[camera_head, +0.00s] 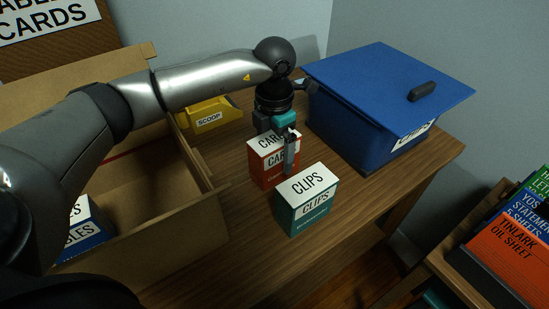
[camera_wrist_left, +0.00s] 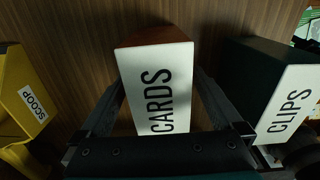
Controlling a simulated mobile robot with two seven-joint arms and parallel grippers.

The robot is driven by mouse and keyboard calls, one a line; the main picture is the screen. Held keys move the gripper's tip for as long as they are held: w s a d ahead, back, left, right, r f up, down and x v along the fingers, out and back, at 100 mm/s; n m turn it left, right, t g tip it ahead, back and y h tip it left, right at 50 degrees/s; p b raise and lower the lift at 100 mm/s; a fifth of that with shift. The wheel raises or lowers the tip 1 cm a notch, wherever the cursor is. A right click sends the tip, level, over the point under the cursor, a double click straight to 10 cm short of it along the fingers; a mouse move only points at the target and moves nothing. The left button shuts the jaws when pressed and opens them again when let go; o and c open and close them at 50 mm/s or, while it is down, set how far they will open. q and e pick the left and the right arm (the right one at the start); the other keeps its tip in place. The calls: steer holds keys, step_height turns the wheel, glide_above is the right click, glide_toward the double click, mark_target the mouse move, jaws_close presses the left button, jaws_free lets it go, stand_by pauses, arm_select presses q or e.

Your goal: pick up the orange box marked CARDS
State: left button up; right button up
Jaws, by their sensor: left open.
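The orange-red box marked CARDS (camera_head: 265,172) stands upright on the wooden table, its white top partly hidden by my left gripper (camera_head: 277,141). The gripper points down at the box from above, jaws open. In the left wrist view the CARDS box (camera_wrist_left: 158,85) lies between the two spread fingers, one at each side. A gap shows beside the right finger; I cannot tell whether the left one touches. My right gripper is not in view.
A green CLIPS box (camera_head: 305,205) stands close by, in front and to the right. A blue lidded bin (camera_head: 375,95) is behind at right. A yellow SCOOP item (camera_head: 210,115) is at back left. An open cardboard box (camera_head: 165,235) fills the left.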

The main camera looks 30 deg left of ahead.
arm_select(q)
steer(key=c, duration=1.5)
steer(key=shift+c, duration=0.2)
